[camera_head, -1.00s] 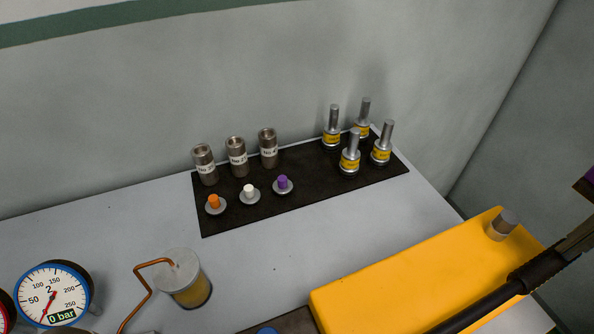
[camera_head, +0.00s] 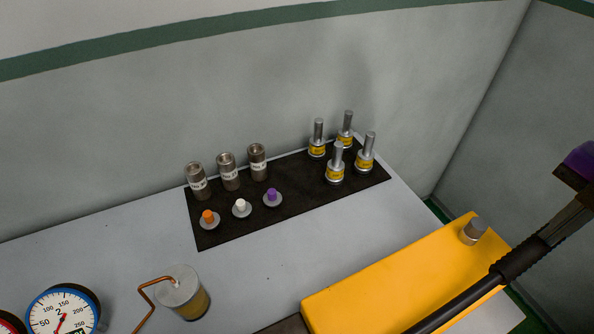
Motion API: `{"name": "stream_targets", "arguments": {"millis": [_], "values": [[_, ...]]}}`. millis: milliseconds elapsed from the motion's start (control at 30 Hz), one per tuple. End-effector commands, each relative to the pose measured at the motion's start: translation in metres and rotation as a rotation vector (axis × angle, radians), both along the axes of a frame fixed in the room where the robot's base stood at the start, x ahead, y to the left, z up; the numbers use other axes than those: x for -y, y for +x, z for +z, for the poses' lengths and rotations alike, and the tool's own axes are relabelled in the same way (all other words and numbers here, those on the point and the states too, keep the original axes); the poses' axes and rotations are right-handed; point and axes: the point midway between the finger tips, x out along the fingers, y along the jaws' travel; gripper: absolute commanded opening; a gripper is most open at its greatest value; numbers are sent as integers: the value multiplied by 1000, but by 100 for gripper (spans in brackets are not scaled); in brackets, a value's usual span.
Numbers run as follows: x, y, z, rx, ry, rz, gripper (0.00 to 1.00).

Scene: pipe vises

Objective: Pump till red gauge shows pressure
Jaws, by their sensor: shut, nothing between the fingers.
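The red gauge (camera_head: 8,324) is cut off at the lower left corner, with only a sliver of its red rim and face showing, so its reading cannot be told. A yellow pump body (camera_head: 400,285) lies at the lower right. A black pump lever (camera_head: 520,261) with a ribbed grip slants up to the right over it. My gripper (camera_head: 548,238) comes in from the right edge, its fingers shut and empty at the upper end of the lever. Whether they touch the grip cannot be told.
A blue-rimmed gauge (camera_head: 62,315) marked 2 is partly cut off beside the red one. A reservoir (camera_head: 183,295) with a copper tube stands near it. A black mat (camera_head: 235,225) holds grey sleeves, coloured knobs and yellow-banded fittings. The bench between mat and pump is clear.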

Motion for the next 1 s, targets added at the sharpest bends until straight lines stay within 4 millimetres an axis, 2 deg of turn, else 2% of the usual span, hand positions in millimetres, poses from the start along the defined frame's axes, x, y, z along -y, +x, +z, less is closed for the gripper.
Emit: {"name": "stream_targets", "arguments": {"millis": [33,267,800,1000], "values": [[0,0,9,0,-1,-1,0],[-1,0,13,2,-2,-1,0],[-19,-7,85,2,-2,-1,0],[-20,-7,84,2,-2,-2,0]]}}
